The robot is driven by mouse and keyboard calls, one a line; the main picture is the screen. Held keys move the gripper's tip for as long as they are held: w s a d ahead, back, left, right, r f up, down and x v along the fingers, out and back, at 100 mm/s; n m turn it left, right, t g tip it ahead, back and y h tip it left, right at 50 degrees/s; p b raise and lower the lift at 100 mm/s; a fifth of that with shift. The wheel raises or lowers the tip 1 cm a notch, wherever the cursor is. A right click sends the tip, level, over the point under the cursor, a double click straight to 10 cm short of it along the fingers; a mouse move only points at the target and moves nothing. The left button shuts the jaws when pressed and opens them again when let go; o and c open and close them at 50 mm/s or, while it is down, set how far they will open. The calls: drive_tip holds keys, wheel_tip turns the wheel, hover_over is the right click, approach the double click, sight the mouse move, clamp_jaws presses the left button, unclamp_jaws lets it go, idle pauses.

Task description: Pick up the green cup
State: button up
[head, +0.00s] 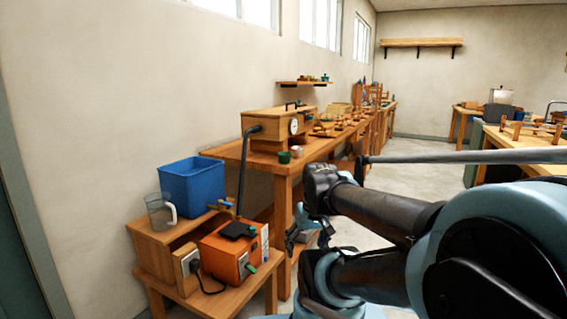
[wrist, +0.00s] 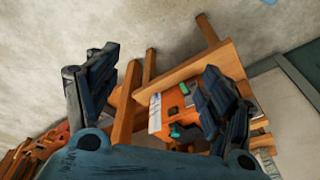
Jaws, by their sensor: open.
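The small green cup (head: 284,157) stands near the front left end of the long wooden workbench (head: 232,153) in the head view. I cannot make it out in the wrist view. My gripper (wrist: 163,90) is open in the wrist view, with its two dark fingers spread wide and nothing held between them. In the head view my gripper (head: 300,228) shows small and partly hidden by my arm, in front of the bench, lower than the cup and apart from it.
A pale cup (head: 297,150) stands beside the green one. Behind is a wooden box with a dial (head: 270,122). A low stand (head: 155,250) holds a blue bin (head: 190,185), a clear jug (head: 158,213) and an orange machine (head: 225,255), also in the wrist view (wrist: 172,112).

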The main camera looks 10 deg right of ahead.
drive_tip(key=w+a+r+n+t+y, duration=0.1)
drive_tip(key=w+a+r+y, duration=0.1)
drive_tip(key=w, duration=0.3)
drive_tip(key=w+a+r+n+t+y, duration=0.1)
drive_tip(key=w+a+r+y, duration=0.1)
drive_tip(key=w, duration=0.4)
drive_tip(key=n+t+y, duration=0.4)
drive_tip(key=t+y, duration=0.1)
drive_tip(key=t, duration=0.6)
approach(288, 157)
drive_tip(key=x, duration=0.8)
drive_tip(key=shift+d+f, duration=0.1)
drive_tip(key=shift+r+x, duration=0.15)
drive_tip(key=shift+x, duration=1.2)
drive_tip(key=shift+r+x, duration=0.1)
drive_tip(key=shift+x, duration=1.2)
drive_tip(key=shift+d, duration=0.2)
drive_tip(key=c, duration=1.1)
